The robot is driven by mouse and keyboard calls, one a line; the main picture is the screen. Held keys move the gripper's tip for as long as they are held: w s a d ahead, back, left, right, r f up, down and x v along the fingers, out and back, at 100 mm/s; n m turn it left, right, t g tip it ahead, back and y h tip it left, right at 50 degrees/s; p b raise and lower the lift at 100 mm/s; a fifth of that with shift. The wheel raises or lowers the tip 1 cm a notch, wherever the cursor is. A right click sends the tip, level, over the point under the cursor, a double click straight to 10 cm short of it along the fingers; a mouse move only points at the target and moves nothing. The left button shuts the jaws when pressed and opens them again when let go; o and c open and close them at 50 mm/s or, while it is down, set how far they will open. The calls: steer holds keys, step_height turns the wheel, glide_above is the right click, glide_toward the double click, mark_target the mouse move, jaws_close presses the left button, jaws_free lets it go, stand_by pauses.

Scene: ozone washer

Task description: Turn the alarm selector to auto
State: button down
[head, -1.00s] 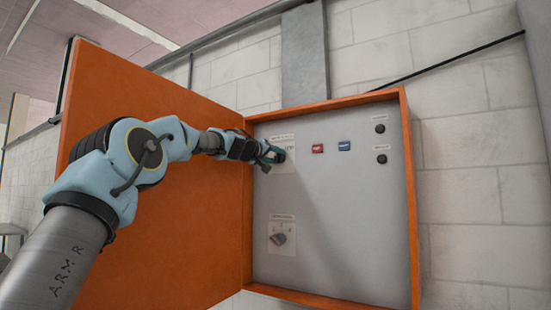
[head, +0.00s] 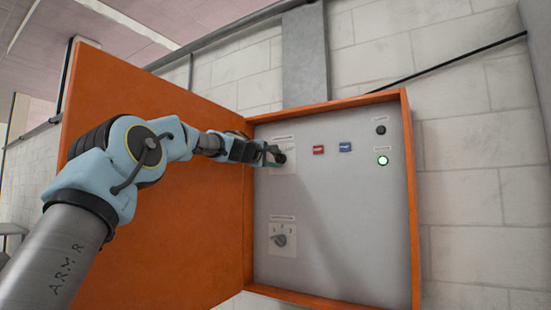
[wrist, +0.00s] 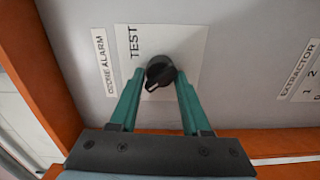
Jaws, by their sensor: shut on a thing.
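The alarm selector is a black rotary knob (wrist: 160,73) on a white plate, beside an "OZONE ALARM" label (wrist: 105,63). The word "TEST" (wrist: 134,42) shows on the plate; other position words are hidden or unreadable. My gripper (wrist: 159,78) has its green fingers on either side of the knob and is shut on it. In the head view my gripper (head: 275,157) is at the upper left of the grey panel (head: 345,220). A pale mark shows on the knob's lower left in the wrist view, but I cannot tell which setting it points to.
A second selector (head: 280,240), the extractor, sits below on the panel. A red button (head: 318,150), a blue button (head: 345,147), a dark lamp (head: 380,130) and a lit pale-green lamp (head: 382,160) are to the right. The orange door (head: 150,220) stands open at left.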

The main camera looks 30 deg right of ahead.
steer(key=shift+w+f+n, duration=0.1)
steer(key=shift+f+n, duration=0.15)
steer(key=shift+n, duration=0.25)
steer(key=shift+c, duration=2)
jaws_free()
steer(key=shift+r, duration=0.1)
steer(key=b+v, duration=0.7)
steer(key=v, duration=0.4)
steer(key=shift+b, duration=0.4)
